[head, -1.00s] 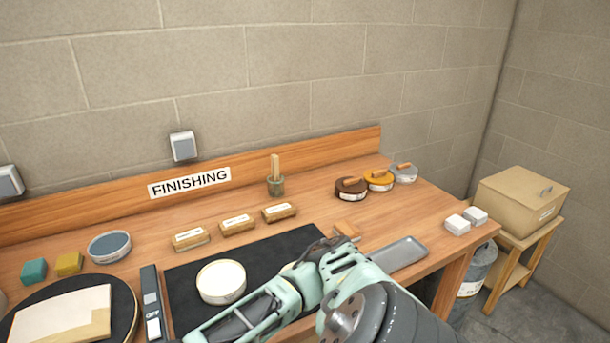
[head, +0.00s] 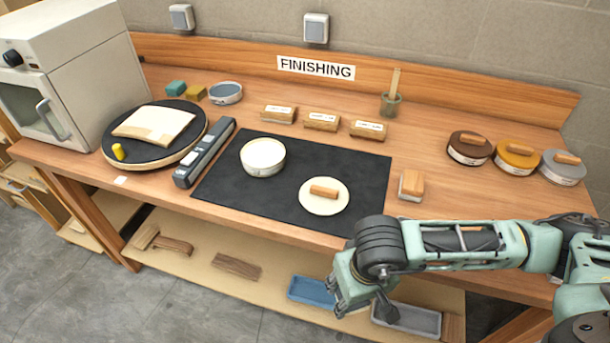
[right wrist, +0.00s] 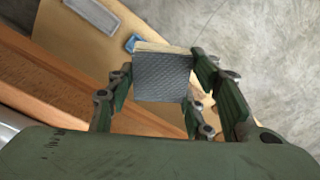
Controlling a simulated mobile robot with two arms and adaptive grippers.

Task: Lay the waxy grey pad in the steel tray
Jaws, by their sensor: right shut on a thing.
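My right gripper (head: 355,290) hangs low in front of the bench's front edge. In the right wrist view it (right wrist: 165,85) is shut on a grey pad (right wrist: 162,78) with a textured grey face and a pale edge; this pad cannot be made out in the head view. The steel tray, on the bench right of the black mat a second ago, is now covered by my right arm in the head view. A silvery edge at the left of the wrist view may be its rim; I cannot tell. My left gripper is out of view.
The black mat (head: 225,182) holds a white bowl (head: 263,160) and a round cream disc (head: 318,204). A wooden block (head: 411,187) lies right of it. Brown, orange and grey tins (head: 562,170) stand behind. Blue (head: 312,291) and grey (head: 407,320) trays lie on the lower shelf.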

